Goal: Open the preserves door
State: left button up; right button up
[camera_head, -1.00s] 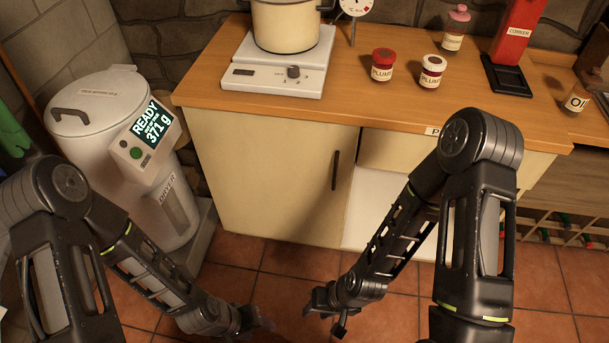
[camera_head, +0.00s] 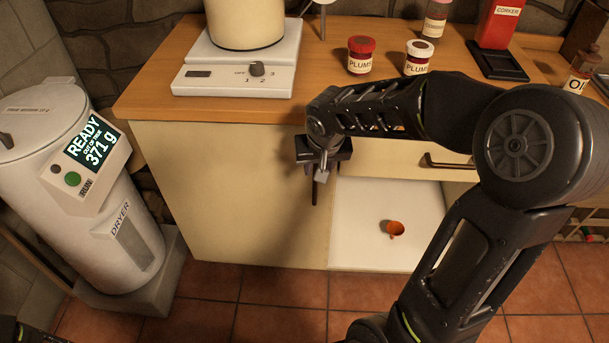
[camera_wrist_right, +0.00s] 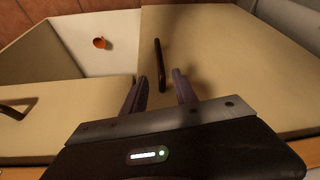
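The cream cabinet door (camera_head: 230,200) under the left of the counter is shut, flush with the cabinet front. Its dark upright bar handle (camera_head: 315,192) is near its right edge, partly hidden by my right gripper (camera_head: 318,172). In the right wrist view, the handle (camera_wrist_right: 160,62) stands out from the door (camera_wrist_right: 215,60) between and just ahead of the two fingertips (camera_wrist_right: 160,88). The right gripper is open and empty, and I see no contact with the handle. No preserves label is readable now. My left gripper is out of view.
An open white compartment (camera_head: 360,195) right of the door holds an orange cup (camera_head: 395,228). A drawer handle (camera_head: 448,162) is above it. A white dryer (camera_head: 75,180) stands left. The counter (camera_head: 150,100) carries a hotplate (camera_head: 240,80) with a pot and plum jars (camera_head: 361,55).

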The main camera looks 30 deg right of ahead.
jog(key=shift+b+x, duration=0.75)
jog(key=shift+x, duration=3.2)
jog(key=shift+a, duration=0.1)
grip_shut()
